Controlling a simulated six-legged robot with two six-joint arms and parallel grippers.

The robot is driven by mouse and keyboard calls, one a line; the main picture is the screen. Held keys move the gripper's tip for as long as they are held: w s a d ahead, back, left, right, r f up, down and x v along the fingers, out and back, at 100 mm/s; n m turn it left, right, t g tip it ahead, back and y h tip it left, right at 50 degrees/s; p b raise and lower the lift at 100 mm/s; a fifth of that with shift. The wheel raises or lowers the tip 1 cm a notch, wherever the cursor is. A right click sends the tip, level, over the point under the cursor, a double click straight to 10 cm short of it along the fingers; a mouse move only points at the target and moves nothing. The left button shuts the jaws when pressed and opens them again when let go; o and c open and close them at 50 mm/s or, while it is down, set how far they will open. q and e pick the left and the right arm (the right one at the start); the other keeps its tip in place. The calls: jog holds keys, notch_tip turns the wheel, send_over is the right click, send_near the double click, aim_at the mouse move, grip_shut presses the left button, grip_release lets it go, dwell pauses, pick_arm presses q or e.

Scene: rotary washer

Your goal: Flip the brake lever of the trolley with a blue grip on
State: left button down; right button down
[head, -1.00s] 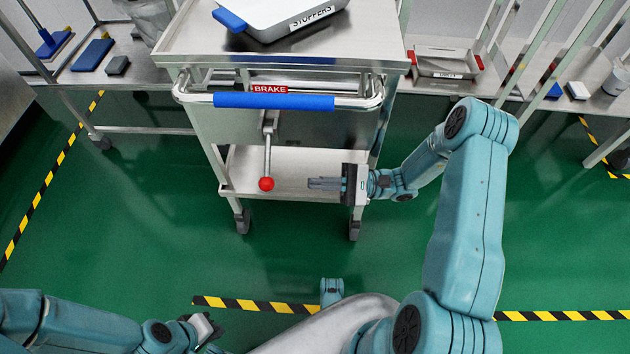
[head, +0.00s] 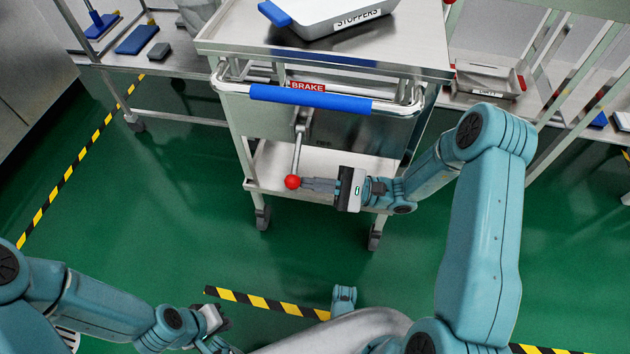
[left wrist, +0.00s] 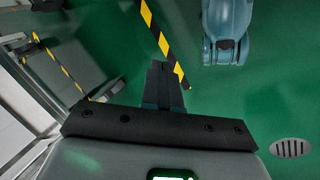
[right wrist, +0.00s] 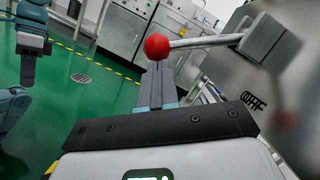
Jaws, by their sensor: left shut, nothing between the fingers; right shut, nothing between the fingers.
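The trolley (head: 325,60) has a blue grip (head: 310,99) on its push bar and a red BRAKE label (head: 308,86). The brake lever (head: 298,150) hangs down below the bar and ends in a red ball knob (head: 292,182). My right gripper (head: 306,185) is shut with its fingertips right beside the knob, on its right. In the right wrist view the red knob (right wrist: 157,46) is just beyond the shut fingertips, with the lever rod (right wrist: 208,41) running right to its mount. I cannot tell whether they touch. My left gripper (left wrist: 160,75) is shut, low over the floor.
A tray marked STOPPERS (head: 345,15) lies on the trolley top. Side benches (head: 170,62) stand behind the trolley, with another tray (head: 485,80) at the right. Striped floor tape (head: 265,302) crosses the green floor in front, which is otherwise clear.

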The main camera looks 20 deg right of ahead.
jog(key=shift+s+a+r+m+p, duration=0.1)
jog(key=shift+s+r+m+p, duration=0.15)
jog(key=shift+m+p, duration=0.15)
jog(key=shift+r, duration=0.1)
notch_tip(320, 180, up, 12)
jog(key=s+a+m+t+h+p, duration=0.1)
jog(key=m+t+p, duration=0.4)
jog(key=m+p, duration=1.1)
jog(key=shift+s+a+m+t+h+p, duration=0.35)
jog(key=shift+s+h+p, duration=0.35)
jog(key=shift+h+p, duration=0.7)
jog(key=shift+r, duration=0.15)
jog(key=shift+d, duration=0.1)
